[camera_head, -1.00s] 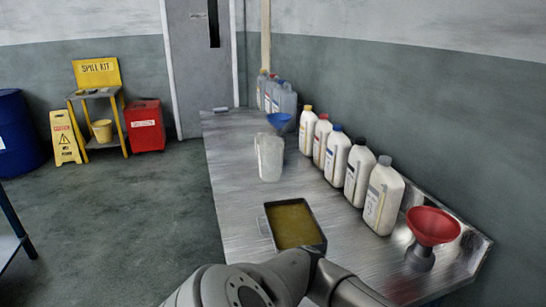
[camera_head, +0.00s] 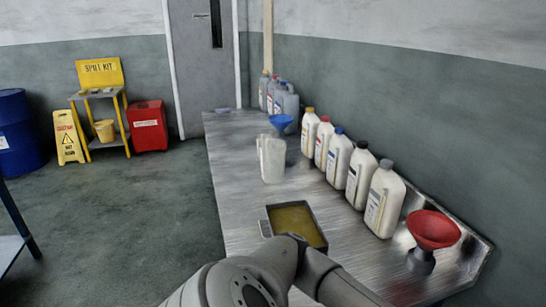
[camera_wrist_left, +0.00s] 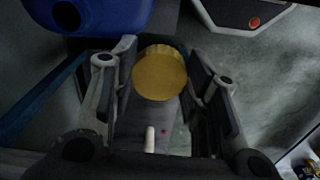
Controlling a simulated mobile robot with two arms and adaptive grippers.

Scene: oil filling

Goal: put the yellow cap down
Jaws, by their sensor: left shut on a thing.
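The yellow cap (camera_wrist_left: 160,74) is round and shows face-on in the left wrist view. My left gripper (camera_wrist_left: 160,82) is shut on it, with a finger on each side. The cap is held between the finger ends. The head view does not show the cap or either gripper; only a grey arm of mine crosses its bottom edge.
A blue container (camera_wrist_left: 95,14) is beyond the left gripper.

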